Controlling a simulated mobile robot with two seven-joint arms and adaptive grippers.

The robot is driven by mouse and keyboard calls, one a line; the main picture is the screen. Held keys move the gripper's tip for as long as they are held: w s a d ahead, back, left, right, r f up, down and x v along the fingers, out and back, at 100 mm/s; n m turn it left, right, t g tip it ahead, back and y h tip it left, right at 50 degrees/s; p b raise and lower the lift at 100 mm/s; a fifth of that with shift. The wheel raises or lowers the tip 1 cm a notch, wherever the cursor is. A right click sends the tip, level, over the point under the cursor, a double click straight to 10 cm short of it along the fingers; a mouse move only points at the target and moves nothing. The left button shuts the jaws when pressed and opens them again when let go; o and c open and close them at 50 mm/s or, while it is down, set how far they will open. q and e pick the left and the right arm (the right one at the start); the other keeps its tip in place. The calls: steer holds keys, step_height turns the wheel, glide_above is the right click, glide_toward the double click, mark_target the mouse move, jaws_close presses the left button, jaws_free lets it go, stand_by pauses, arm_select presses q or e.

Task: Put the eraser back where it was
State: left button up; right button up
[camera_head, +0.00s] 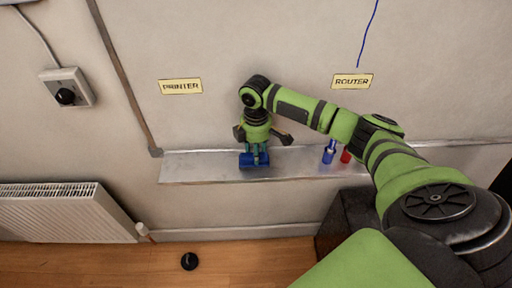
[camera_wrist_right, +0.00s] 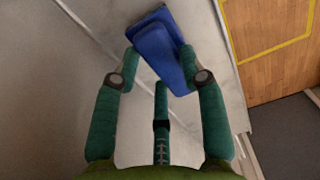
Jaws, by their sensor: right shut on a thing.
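The blue eraser (camera_head: 255,160) is at the shelf (camera_head: 205,168) on the wall, below and between the two labels. My right gripper (camera_head: 256,150) points down at the shelf, with its teal fingers shut on the eraser. In the right wrist view the eraser (camera_wrist_right: 160,52) sits between the fingertips of the gripper (camera_wrist_right: 160,68), with the pale shelf under it. I cannot tell whether the eraser touches the shelf. My left gripper is not in view.
A blue marker (camera_head: 328,154) and a red marker (camera_head: 346,156) stand on the shelf to the right. Labels PRINTER (camera_head: 181,86) and ROUTER (camera_head: 352,81) are on the wall. The shelf's left part is clear. A radiator (camera_head: 65,212) is at lower left.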

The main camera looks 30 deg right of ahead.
steer(key=o, duration=1.1)
steer(key=shift+f, duration=0.1)
steer(key=shift+o, duration=0.2)
step_height(320, 180, up, 12)
steer(key=b, duration=0.2)
